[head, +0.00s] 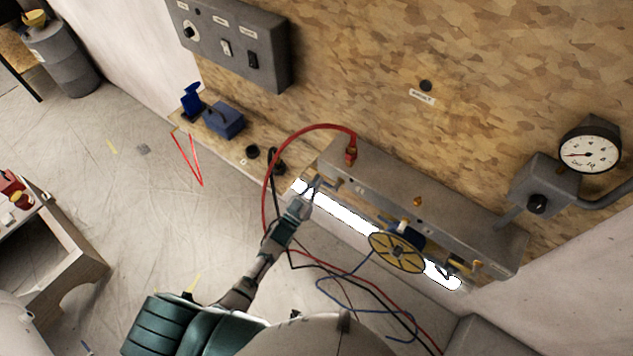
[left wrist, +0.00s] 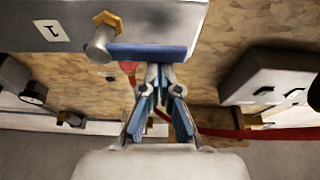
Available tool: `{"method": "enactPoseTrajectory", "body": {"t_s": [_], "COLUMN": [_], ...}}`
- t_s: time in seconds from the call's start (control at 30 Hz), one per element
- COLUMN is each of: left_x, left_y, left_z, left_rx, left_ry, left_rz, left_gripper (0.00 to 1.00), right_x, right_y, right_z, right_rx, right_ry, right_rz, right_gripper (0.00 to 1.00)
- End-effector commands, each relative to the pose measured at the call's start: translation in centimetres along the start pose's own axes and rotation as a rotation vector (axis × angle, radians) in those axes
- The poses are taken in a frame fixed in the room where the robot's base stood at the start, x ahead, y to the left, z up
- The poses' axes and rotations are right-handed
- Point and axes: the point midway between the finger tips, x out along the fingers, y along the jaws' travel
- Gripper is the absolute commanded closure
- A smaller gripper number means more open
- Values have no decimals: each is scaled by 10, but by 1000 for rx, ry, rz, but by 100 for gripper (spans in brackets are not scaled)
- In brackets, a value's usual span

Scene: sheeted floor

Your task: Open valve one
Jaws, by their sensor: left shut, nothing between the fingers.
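Valve one shows in the left wrist view as a brass hex fitting (left wrist: 108,19) and a round metal stem with a blue lever handle (left wrist: 150,52) running to the right. A label "1" (left wrist: 51,31) is on the grey metal box beside it. In the head view the valve is at the left end of the long grey box (head: 420,200), partly hidden. My left gripper (head: 313,186) is at this valve. In the left wrist view its fingertips (left wrist: 160,68) are together, empty, just below the lever; whether they touch it I cannot tell. My right gripper is not in view.
A yellow handwheel (head: 397,252) and another valve (head: 458,268) are farther right on the box. A red hose (head: 288,150) arcs beside my left arm. A switch panel (head: 235,45) and a gauge (head: 589,147) are on the wall. Cables hang below the box.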

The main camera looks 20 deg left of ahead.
Motion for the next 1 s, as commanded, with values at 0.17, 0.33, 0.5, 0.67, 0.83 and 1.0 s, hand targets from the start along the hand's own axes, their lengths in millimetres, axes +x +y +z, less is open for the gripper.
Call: {"method": "enactPoseTrajectory", "body": {"t_s": [0.17, 0.33, 0.5, 0.67, 0.83, 1.0], "left_x": [-2, -4, -7, -10, -13, -16], "left_y": [0, -1, -1, 0, 2, 6], "left_z": [5, 12, 20, 28, 37, 44], "left_rx": [-61, -173, -318, -464, -616, -768], "left_ry": [-3, -5, -5, -5, -5, -6], "left_rz": [-21, -60, -111, -162, -216, -270], "left_gripper": [100, 100, 100, 100, 100, 100], "right_x": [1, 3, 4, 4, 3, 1], "right_y": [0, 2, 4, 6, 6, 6], "right_z": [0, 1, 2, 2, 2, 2], "right_rx": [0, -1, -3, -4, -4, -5], "right_ry": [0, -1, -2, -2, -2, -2], "right_rz": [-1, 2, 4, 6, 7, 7], "right_gripper": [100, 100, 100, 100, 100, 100]}}
